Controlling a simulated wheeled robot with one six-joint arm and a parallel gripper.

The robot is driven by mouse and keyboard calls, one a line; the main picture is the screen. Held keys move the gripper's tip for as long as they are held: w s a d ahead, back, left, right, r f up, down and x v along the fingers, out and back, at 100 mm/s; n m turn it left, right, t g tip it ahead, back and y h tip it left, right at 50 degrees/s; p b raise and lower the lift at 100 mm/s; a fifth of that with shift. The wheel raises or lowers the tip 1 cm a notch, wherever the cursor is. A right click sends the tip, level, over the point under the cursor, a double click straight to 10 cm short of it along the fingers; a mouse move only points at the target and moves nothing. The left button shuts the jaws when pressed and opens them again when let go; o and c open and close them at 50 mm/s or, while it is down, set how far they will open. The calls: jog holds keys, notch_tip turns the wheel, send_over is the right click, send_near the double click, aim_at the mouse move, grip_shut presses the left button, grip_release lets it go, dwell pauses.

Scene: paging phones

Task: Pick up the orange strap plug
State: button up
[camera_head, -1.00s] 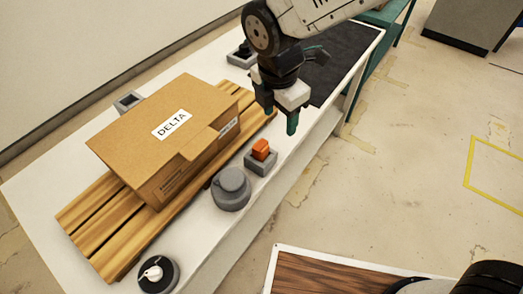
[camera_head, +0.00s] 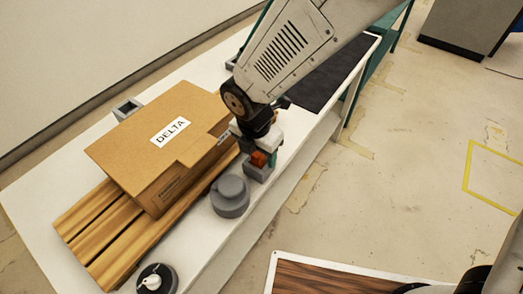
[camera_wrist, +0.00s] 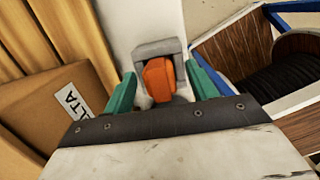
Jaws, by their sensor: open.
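The orange strap plug (camera_wrist: 158,80) sits in a small grey square holder (camera_wrist: 157,48) on the white bench, near its right edge. In the head view the plug (camera_head: 259,158) is partly hidden by my gripper (camera_head: 261,148), which is right over it. In the wrist view my gripper (camera_wrist: 161,85) is open, with one green finger on each side of the plug. Gaps show between the fingers and the plug, and how deep the tips reach is hard to tell.
A cardboard box labelled DELTA (camera_head: 150,140) rests on wooden slats (camera_head: 85,222) left of my gripper. A grey round knob (camera_head: 230,196) stands close in front of the holder. A black-and-white dial (camera_head: 155,279) is at the near end of the white bench (camera_head: 205,240).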

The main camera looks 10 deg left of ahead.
jog(key=c, duration=1.1)
jog(key=shift+r, duration=0.1)
